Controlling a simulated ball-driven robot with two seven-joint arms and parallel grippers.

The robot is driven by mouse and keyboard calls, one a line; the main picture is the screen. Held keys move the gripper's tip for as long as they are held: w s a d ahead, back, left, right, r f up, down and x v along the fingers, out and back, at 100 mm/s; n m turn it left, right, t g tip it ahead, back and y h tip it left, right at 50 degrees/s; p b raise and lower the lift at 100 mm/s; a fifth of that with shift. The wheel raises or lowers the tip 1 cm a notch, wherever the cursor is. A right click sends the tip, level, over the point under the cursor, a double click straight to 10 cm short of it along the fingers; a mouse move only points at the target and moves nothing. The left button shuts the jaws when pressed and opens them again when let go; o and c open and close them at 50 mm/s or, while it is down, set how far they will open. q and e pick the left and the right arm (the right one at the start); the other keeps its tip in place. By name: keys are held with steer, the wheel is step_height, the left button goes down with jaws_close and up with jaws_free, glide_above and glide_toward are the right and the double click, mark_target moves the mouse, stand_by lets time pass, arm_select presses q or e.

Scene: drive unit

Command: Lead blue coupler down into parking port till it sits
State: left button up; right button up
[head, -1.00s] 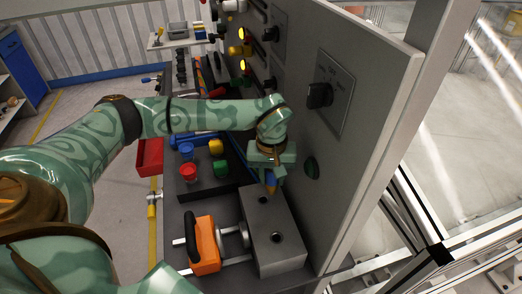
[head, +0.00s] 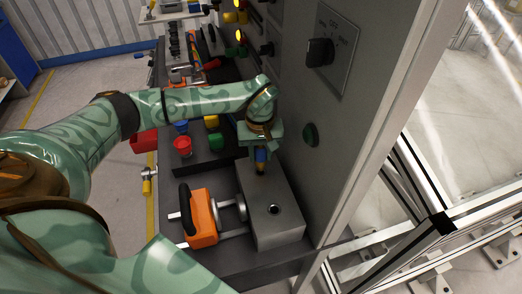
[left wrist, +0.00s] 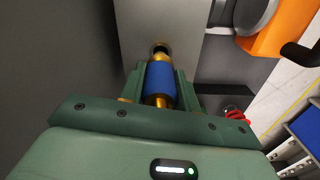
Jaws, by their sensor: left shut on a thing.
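My left gripper (head: 260,148) is shut on the blue coupler (head: 261,157), a blue sleeve with brass ends, held roughly upright over the far end of a grey block (head: 262,232). In the left wrist view the coupler (left wrist: 160,82) sits between the green fingers, its brass tip close to a dark round hole (left wrist: 160,48) in the block. Whether the tip has entered a hole cannot be told. An open port (head: 273,209) shows in the block's nearer half. The port under the coupler is hidden in the head view. My right gripper is not in view.
An orange clamp-like unit (head: 203,218) with a black handle adjoins the block's left side. Red, green, blue and yellow cups (head: 182,147) stand on a dark tray behind. A grey upright panel (head: 330,120) with a knob and green button closes the right side.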

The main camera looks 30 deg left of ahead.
mark_target(261, 161)
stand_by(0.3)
arm_select(q)
steer(key=shift+f, duration=0.25)
steer(key=shift+f+b, duration=0.95)
steer(key=shift+f, duration=0.8)
steer(key=o, duration=1.2)
steer(key=shift+r, duration=0.1)
step_height(261, 161, up, 16)
steer(key=shift+r+p, duration=0.1)
steer(key=shift+p, duration=1.15)
